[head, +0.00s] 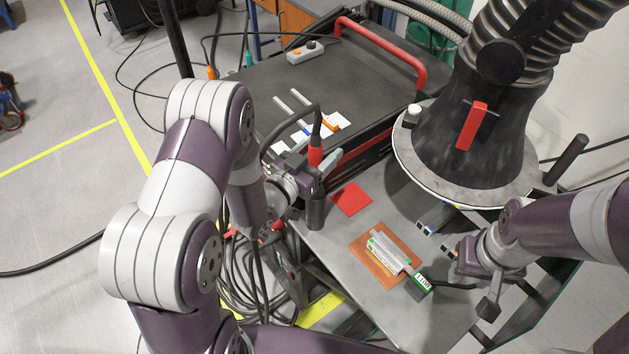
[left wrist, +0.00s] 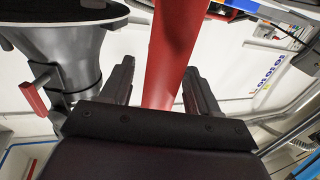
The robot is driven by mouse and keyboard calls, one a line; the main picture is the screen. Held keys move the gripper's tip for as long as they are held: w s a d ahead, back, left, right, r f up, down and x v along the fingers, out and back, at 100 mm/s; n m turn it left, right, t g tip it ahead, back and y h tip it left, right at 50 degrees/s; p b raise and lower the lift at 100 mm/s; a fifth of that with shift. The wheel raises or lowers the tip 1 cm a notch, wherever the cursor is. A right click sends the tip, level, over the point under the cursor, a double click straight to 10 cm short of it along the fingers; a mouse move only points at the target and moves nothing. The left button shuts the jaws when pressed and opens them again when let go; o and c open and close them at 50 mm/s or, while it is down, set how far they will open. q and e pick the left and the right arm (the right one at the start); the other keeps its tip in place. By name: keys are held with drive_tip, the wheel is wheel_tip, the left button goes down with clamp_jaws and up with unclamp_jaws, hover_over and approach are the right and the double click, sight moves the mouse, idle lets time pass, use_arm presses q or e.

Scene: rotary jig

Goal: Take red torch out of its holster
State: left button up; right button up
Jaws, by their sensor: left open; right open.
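The red torch (head: 315,156) stands upright at the left edge of the bench, with a black cable looping from its top. Below it is a dark grey cylinder (head: 315,213) that looks like its holster. My left gripper (head: 327,168) is at the torch, above the holster. In the left wrist view the red torch body (left wrist: 172,50) runs between the two open fingers (left wrist: 158,75), with a gap showing at the left finger. Contact on the right side is hard to tell. My right gripper (head: 433,238) is open and empty above the right part of the bench.
A red square (head: 351,199), a brown plate (head: 361,248) with a pale workpiece (head: 388,250), and a green display unit (head: 419,286) lie on the bench. A black extraction hood (head: 455,150) stands behind. A black cart (head: 270,85) with a red handle is at the back.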

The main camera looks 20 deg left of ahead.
use_arm(q)
drive_tip(key=shift+w+f, duration=0.1)
drive_tip(key=shift+d, duration=0.1)
drive_tip(key=shift+c, duration=1.2)
drive_tip(key=c, duration=0.8)
drive_tip(key=shift+r, duration=0.3)
wheel_tip(320, 180, up, 18)
drive_tip(key=b, duration=0.1)
drive_tip(key=shift+f, duration=0.2)
